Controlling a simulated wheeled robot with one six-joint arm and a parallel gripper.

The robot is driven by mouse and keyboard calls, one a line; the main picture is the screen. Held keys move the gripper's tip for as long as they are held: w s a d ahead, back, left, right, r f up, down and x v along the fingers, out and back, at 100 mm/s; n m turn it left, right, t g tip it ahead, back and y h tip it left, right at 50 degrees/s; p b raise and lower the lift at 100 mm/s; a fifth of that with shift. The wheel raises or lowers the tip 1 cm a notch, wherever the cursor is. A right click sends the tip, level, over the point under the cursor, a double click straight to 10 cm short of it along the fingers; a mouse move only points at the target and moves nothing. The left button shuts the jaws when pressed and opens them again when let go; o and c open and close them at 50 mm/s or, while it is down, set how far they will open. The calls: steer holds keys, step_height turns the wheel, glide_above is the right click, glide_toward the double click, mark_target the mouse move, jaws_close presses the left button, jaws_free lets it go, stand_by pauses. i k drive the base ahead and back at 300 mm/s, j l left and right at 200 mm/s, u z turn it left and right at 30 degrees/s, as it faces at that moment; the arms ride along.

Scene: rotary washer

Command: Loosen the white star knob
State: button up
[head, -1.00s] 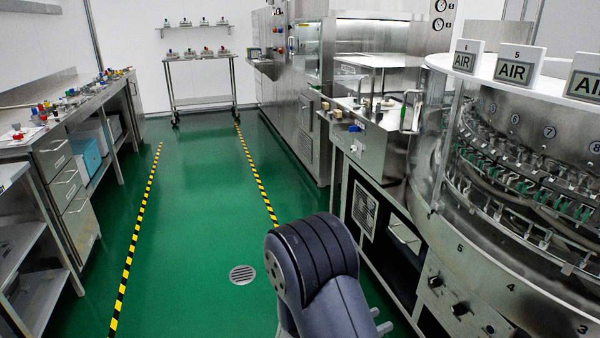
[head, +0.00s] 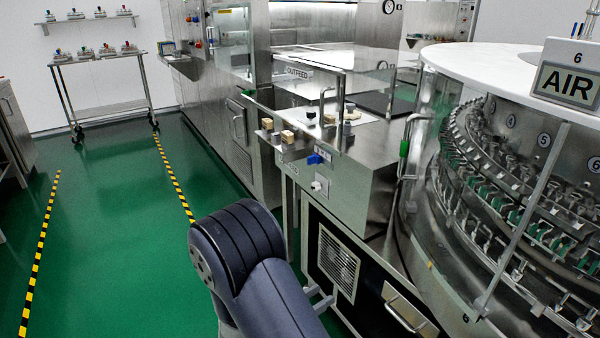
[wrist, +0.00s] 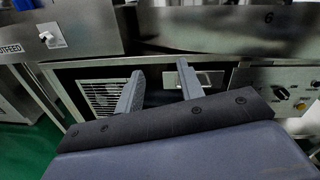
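A small white knob (head: 320,187) stands out from the steel side of the outfeed box, just below a blue part (head: 315,159). The white knob also shows in the wrist view (wrist: 50,37) at the upper left, on a light plate; its star shape is too small to make out. My gripper (wrist: 160,70) has its two grey fingers spread apart with nothing between them. It points at the front below the box, with the knob up and to the left, apart from the fingers. In the head view my arm hides most of the gripper.
The round washer (head: 415,240) stands right of the box. A vent grille (head: 339,266) and a drawer handle (head: 405,308) are below it. Small wooden blocks (head: 287,137) sit on the box's ledge. Green floor (head: 120,240) is free at left.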

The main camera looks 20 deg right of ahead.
mark_target(316, 186)
steer(key=i+z, duration=0.1)
steer(key=i, duration=0.6)
steer(key=i+j, duration=0.15)
steer(key=i, duration=0.55)
steer(key=l+z, duration=0.05)
